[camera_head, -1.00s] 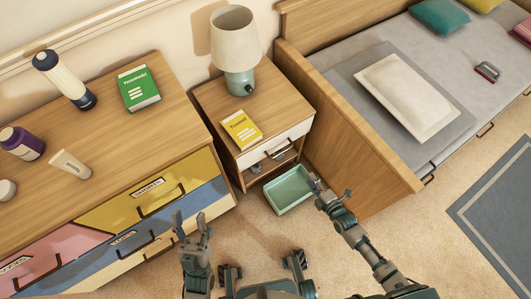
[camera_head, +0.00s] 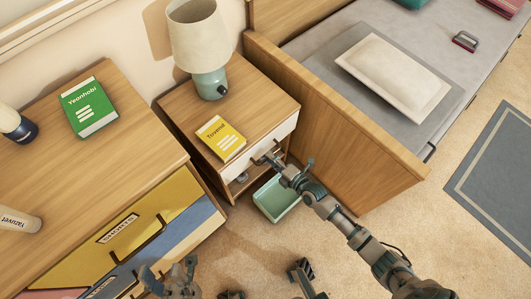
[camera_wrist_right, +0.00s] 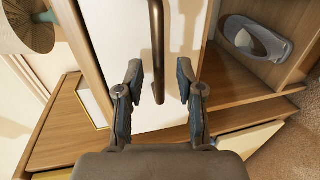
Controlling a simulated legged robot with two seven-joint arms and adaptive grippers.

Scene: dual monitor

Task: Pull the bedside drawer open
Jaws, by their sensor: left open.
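The bedside table (camera_head: 262,92) has a white drawer front (camera_head: 284,129), which looks closed. In the right wrist view the white front (camera_wrist_right: 168,112) fills the middle, with a dark bronze bar handle (camera_wrist_right: 157,50) on it. My right gripper (camera_head: 268,160) is at the drawer front. In the wrist view its two fingers (camera_wrist_right: 159,78) are apart, one on each side of the handle's end, with visible gaps. In the head view the gripper hides much of the handle. My left gripper (camera_head: 170,268) is open and empty, low in front of the dresser.
A green bin (camera_head: 275,198) sits on the floor below my right arm. The bed's wooden side (camera_head: 335,120) is close on the right. The dresser (camera_head: 150,150) is on the left.

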